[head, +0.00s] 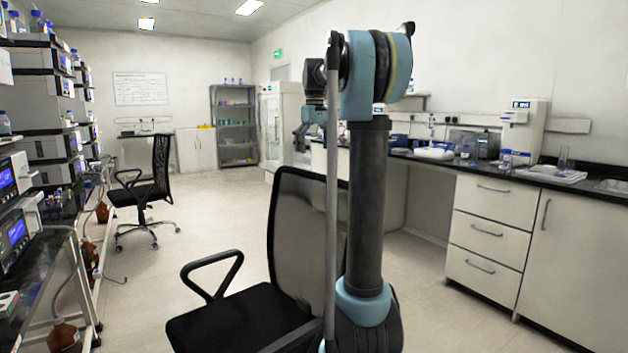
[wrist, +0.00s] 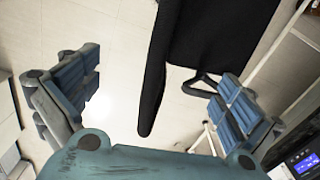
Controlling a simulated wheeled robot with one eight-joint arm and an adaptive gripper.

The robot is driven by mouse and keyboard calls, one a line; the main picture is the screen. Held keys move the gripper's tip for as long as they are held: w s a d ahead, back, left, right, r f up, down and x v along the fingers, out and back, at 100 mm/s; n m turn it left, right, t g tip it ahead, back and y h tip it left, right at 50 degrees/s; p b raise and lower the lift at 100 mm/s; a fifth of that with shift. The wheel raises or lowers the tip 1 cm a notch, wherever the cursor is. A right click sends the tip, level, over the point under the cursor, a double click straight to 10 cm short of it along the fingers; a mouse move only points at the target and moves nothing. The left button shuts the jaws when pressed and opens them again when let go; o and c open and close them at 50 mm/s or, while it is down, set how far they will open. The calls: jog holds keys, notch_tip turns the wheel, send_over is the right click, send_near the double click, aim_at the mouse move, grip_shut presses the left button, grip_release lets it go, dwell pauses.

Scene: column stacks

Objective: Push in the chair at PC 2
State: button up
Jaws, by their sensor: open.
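A near black office chair stands in the head view, with its mesh back (head: 300,225), black seat (head: 235,318) and looped armrest (head: 212,278); my arm hides its right side. A second black chair (head: 150,180) on castors stands farther back at the left. No PC label is readable, so I cannot tell which chair belongs to PC 2. In the wrist view my gripper (wrist: 155,100) is open, its blue-padded fingers wide apart. A dark chair back (wrist: 205,45) reaches into the space between them, with an armrest (wrist: 205,82) by the right finger. Contact cannot be told.
Instrument stacks (head: 50,115) and a rack with brown bottles (head: 70,335) line the left side. A counter with drawers (head: 487,232) runs along the right. Grey shelves (head: 236,130) stand at the back. The floor (head: 215,220) between the chairs is clear.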

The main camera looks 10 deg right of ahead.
aim_at(315, 180)
notch_tip(315, 180, down, 12)
jog(key=shift+r, duration=0.15)
dwell(0.3)
jog(key=shift+s, duration=0.1)
grip_shut()
